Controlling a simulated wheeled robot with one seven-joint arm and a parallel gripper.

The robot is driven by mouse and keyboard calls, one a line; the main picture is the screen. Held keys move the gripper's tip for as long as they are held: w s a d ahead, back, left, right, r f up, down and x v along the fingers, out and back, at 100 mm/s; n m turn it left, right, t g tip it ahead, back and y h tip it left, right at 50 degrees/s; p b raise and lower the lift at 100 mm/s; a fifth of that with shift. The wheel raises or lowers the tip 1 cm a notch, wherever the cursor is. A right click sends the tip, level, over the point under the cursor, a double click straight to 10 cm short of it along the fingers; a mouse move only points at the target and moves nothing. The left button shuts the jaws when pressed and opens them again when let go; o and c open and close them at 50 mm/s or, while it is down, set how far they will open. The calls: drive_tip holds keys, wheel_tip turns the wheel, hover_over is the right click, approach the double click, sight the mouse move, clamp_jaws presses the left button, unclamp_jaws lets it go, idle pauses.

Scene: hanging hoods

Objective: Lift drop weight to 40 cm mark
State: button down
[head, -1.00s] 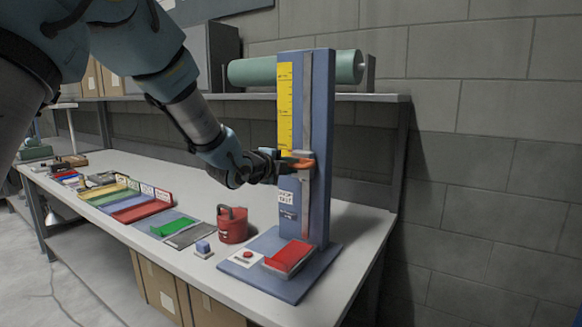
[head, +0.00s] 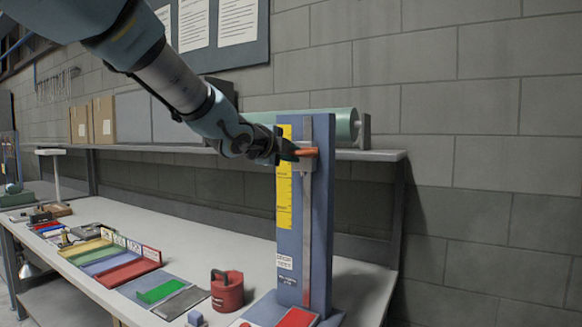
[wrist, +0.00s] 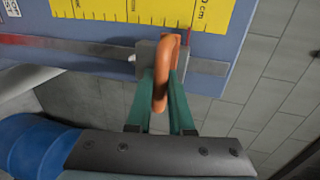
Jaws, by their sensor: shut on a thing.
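The blue drop tower (head: 322,215) stands upright at the bench's right end, with a yellow scale (head: 284,195) on its front. The drop weight is a grey block (head: 308,164) on the vertical rail, high on the tower, with an orange handle (head: 306,152). My gripper (head: 291,152) is shut on that handle. The wrist view shows the green fingers (wrist: 161,95) on either side of the orange loop (wrist: 165,70). A small white pointer (wrist: 131,58) sticks out of the block beside the scale (wrist: 150,12). A marking ending in "0 cm" shows further along; its first digit is cut off.
A red pad (head: 298,318) lies at the tower's foot. A red pot-like weight (head: 227,292), coloured trays (head: 128,271) and a small blue block (head: 196,318) stand left of it. A shelf (head: 384,155) with a green roll is behind the tower.

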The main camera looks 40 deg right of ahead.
drive_tip(key=shift+r, duration=0.8)
drive_tip(key=c, duration=0.8)
unclamp_jaws()
drive_tip(key=shift+f, duration=0.1)
drive_tip(key=v, duration=1)
drive_tip(key=shift+a+b, duration=0.35)
drive_tip(key=shift+a, duration=0.05)
drive_tip(key=shift+s, duration=0.1)
